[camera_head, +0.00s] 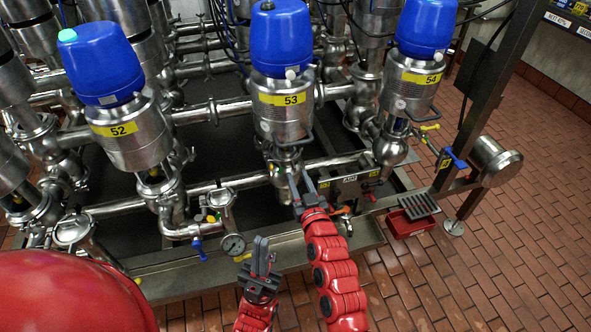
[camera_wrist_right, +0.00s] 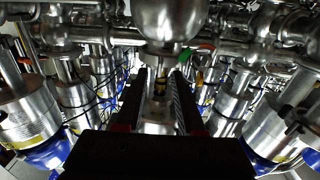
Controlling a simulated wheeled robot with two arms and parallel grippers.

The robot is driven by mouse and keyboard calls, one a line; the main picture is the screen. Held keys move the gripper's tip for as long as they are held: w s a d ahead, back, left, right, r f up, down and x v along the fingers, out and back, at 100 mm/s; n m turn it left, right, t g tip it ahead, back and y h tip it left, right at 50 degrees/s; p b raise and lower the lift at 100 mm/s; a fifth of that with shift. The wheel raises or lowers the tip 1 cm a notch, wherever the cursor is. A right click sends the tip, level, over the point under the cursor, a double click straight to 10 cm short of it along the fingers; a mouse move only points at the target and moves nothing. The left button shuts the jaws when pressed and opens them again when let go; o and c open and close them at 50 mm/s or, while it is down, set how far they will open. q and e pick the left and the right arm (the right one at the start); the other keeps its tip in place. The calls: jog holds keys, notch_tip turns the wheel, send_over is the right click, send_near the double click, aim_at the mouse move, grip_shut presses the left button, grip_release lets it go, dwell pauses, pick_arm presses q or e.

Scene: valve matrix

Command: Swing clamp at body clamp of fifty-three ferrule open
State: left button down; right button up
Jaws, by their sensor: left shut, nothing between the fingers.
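Valve 53 (camera_head: 284,105) stands upright in the middle of the head view, with a blue cap and a yellow label. Its steel neck and body clamp area (camera_head: 286,152) lie below the cylinder; I cannot tell whether the clamp is open or shut. My right gripper (camera_head: 299,182) is open, with its fingers pointing up toward that area. In the right wrist view, a narrow stem (camera_wrist_right: 160,84) shows between the two spread fingers (camera_wrist_right: 162,88), below a round steel body (camera_wrist_right: 166,20); contact cannot be told. My left gripper (camera_head: 262,252) is shut and empty, lower in the head view.
Valve 52 (camera_head: 125,135) stands at the left and valve 54 (camera_head: 411,85) at the right. A pressure gauge (camera_head: 233,245) is just left of my left gripper. A red tray (camera_head: 409,223) lies at the right. Brick floor in front is clear.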

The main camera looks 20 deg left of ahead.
aim_at(295, 170)
jog(key=shift+x, duration=1.6)
grip_shut()
